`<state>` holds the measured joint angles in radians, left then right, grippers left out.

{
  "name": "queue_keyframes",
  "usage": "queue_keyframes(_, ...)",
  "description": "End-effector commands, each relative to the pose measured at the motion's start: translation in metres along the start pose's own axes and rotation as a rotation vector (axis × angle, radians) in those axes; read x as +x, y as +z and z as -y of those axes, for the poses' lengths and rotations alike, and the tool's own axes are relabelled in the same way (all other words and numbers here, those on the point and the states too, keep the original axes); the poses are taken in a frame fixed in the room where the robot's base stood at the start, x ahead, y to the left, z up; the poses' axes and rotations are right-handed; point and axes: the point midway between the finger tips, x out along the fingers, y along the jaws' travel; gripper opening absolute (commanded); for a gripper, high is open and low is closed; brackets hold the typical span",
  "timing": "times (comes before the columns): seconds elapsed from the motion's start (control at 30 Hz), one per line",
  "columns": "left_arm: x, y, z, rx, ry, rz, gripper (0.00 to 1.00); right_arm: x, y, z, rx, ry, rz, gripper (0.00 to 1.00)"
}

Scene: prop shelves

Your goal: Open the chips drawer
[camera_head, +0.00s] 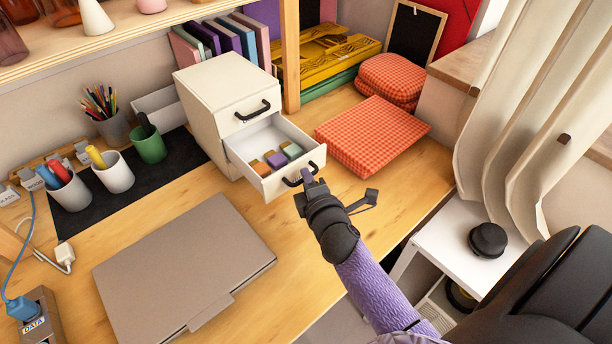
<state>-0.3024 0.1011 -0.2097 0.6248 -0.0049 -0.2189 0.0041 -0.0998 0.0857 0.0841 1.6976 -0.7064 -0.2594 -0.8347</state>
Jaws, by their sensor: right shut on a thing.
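A small white two-drawer cabinet (218,82) stands on the wooden desk. Its upper drawer (243,117) is shut and has a black handle. Its lower drawer (273,188) is pulled out and shows several small coloured blocks or packets (278,160) inside; I cannot tell whether they are chips. My right gripper (309,180) is at the front of the lower drawer, shut on its black handle (290,183). My left gripper is not in view.
A closed laptop (185,270) lies left of the open drawer. Pen cups (113,172) stand at the left. Bare desk lies in front of the cabinet.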

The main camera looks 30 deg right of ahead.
Motion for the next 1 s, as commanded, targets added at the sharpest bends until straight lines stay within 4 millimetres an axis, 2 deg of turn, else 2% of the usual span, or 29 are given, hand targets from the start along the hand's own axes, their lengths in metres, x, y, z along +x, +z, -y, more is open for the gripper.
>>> queue_keyframes(0.23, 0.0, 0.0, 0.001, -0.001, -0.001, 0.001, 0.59, -0.001, 0.001, 0.004, -0.001, -0.011, 0.002, 0.0)
queue_keyframes(0.27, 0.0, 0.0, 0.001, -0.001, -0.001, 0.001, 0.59, -0.001, 0.001, 0.004, -0.001, -0.011, 0.002, 0.2)
queue_keyframes(0.4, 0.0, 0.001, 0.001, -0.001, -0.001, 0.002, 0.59, -0.001, 0.001, 0.003, -0.001, -0.009, 0.002, 0.5)
queue_keyframes(0.73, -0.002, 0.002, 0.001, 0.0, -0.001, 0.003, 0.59, -0.005, 0.0, 0.002, 0.0, -0.006, 0.001, 0.5)
queue_keyframes(0.87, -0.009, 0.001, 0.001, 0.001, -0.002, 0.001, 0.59, -0.03, 0.001, 0.0, 0.0, -0.007, 0.001, 0.5)
queue_keyframes(1.0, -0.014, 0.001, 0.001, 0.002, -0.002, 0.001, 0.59, -0.066, 0.0, 0.002, 0.001, -0.01, 0.002, 0.5)
